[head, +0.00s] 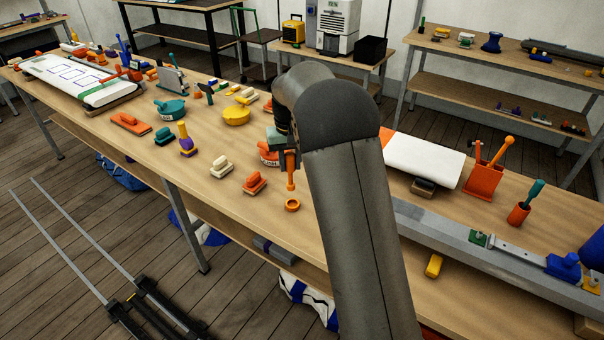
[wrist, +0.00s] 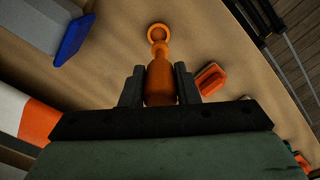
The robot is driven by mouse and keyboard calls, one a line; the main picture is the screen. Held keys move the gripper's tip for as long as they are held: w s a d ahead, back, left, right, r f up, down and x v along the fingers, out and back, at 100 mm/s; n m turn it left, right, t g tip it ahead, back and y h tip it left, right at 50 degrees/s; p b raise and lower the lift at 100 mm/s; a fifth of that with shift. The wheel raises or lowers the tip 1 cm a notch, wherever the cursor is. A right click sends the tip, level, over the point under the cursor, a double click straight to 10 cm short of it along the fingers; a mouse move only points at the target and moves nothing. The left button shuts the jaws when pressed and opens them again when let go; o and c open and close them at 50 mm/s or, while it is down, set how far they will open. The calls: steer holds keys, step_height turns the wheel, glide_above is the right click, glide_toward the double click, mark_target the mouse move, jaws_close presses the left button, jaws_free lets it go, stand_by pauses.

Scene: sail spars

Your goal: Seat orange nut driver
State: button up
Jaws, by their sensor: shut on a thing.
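The orange nut driver (wrist: 160,82) is held between the two dark fingers of my gripper (wrist: 160,88) in the wrist view. In the head view the nut driver (head: 290,170) hangs upright, its shaft pointing down. My gripper (head: 287,145) is partly hidden behind my grey arm there. An orange ring (head: 292,205) lies on the workbench just below the driver's tip. In the wrist view the ring (wrist: 158,32) lines up with the tip. In the head view a small gap shows between tip and ring.
An orange block-shaped tool (head: 255,183) lies left of the ring, and a round orange-red container (head: 268,154) stands close behind. A grey beam (head: 470,245) and a yellow piece (head: 433,266) lie to the right. Bare workbench (head: 225,208) shows at the front left.

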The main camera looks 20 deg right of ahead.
mark_target(292, 185)
steer(key=shift+s+d+f, duration=0.2)
steer(key=shift+s+d, duration=0.1)
steer(key=shift+s, duration=0.1)
steer(key=shift+w+a, duration=0.2)
steer(key=shift+w, duration=0.1)
steer(key=shift+f+b, duration=1.15)
steer(key=shift+f, duration=1.1)
steer(key=shift+f, duration=0.25)
steer(key=shift+f+b, duration=0.5)
steer(key=shift+f, duration=0.25)
steer(key=shift+f, duration=0.15)
steer(key=o, duration=1)
steer(key=shift+o, duration=0.2)
